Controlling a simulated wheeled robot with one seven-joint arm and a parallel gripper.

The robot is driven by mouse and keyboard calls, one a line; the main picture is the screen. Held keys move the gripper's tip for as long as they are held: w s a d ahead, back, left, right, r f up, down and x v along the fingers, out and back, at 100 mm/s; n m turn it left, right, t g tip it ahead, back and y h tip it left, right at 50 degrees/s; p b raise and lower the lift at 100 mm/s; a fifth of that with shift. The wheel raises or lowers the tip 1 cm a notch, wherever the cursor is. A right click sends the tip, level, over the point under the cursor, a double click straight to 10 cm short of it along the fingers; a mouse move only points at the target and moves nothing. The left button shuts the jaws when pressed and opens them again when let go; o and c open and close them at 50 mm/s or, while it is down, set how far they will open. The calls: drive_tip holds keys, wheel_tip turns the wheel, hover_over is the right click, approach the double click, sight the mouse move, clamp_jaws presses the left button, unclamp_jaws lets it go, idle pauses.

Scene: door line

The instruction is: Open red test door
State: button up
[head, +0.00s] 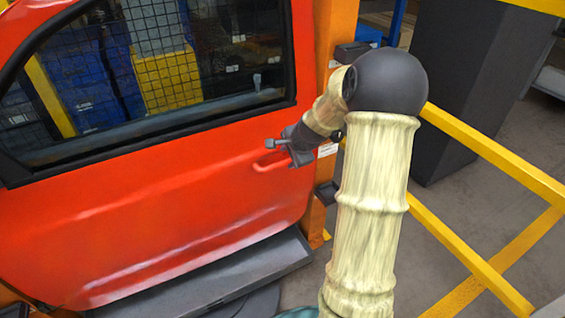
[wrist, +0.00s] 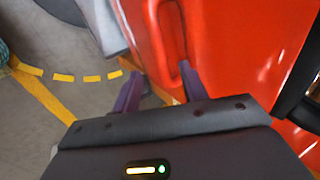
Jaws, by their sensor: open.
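The red test door (head: 150,215) fills the left of the head view, with a dark-framed window in its upper part. Its red pull handle (head: 265,165) is near the right edge, below the window. My gripper (head: 275,148) is at the handle, fingers pointing toward the door. In the wrist view my gripper (wrist: 160,74) is open, and the red handle (wrist: 163,45) runs up between its two purple fingertips. The right fingertip is at the dark slot beside the handle. I cannot tell whether either finger touches it. The door looks shut or nearly so against the orange post (head: 334,50).
A yellow rail (head: 490,152) runs along the right, with a dark grey pillar (head: 465,90) behind it. A dark step (head: 215,275) lies below the door. Grey floor (wrist: 45,65) with yellow markings is open at left in the wrist view.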

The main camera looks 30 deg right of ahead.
sight(283, 164)
drive_tip(key=x, duration=0.7)
drive_tip(key=shift+s, duration=0.1)
drive_tip(key=shift+c, duration=0.4)
